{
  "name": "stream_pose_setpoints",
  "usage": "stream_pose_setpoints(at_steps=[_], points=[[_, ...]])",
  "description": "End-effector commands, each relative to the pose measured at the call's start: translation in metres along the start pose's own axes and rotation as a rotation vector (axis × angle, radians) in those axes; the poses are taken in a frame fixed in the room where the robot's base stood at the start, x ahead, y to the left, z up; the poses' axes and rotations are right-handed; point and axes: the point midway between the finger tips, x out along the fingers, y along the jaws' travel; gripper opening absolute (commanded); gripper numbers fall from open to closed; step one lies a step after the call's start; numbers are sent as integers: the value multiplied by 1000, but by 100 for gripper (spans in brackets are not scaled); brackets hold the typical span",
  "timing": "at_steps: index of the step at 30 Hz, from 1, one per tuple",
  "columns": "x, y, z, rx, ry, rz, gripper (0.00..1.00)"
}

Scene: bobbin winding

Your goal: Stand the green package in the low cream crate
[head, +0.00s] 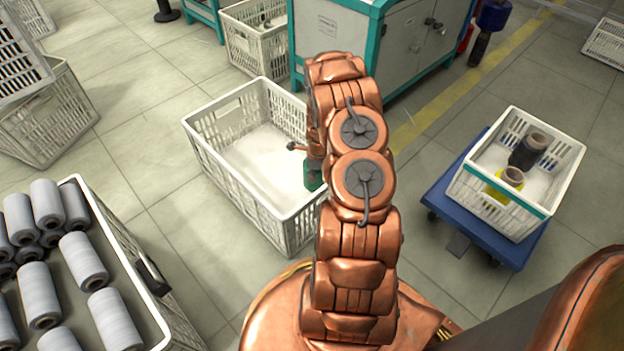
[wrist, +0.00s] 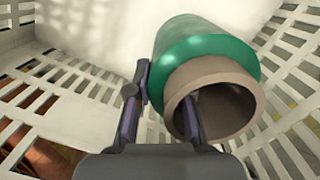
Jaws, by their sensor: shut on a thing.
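The green package (wrist: 205,50) is a green roll on a brown tube (wrist: 212,95). In the head view, part of the package (head: 313,175) shows beside my arm, at the right side of the low cream crate (head: 222,168). In the wrist view, my gripper (wrist: 165,98) is shut on the package's tube, with one finger inside the open end and one outside. The slatted walls of the crate (wrist: 78,90) surround the package. Its underside is hidden, so I cannot tell whether it touches the crate floor. My arm hides most of the gripper in the head view.
The crate's visible floor is otherwise empty. At right, a crate (head: 560,160) with a black and a yellow package stands on a blue trolley (head: 455,195). At lower left, a bin (head: 120,235) holds several grey packages. A grey cabinet (head: 335,30) stands behind.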

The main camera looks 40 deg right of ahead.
Motion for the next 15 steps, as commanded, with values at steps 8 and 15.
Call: stream_pose_setpoints(at_steps=[8,15], points=[[18,-1,-2,-1,-1,-1,0],[21,-1,-2,-1,-1,0,0]])
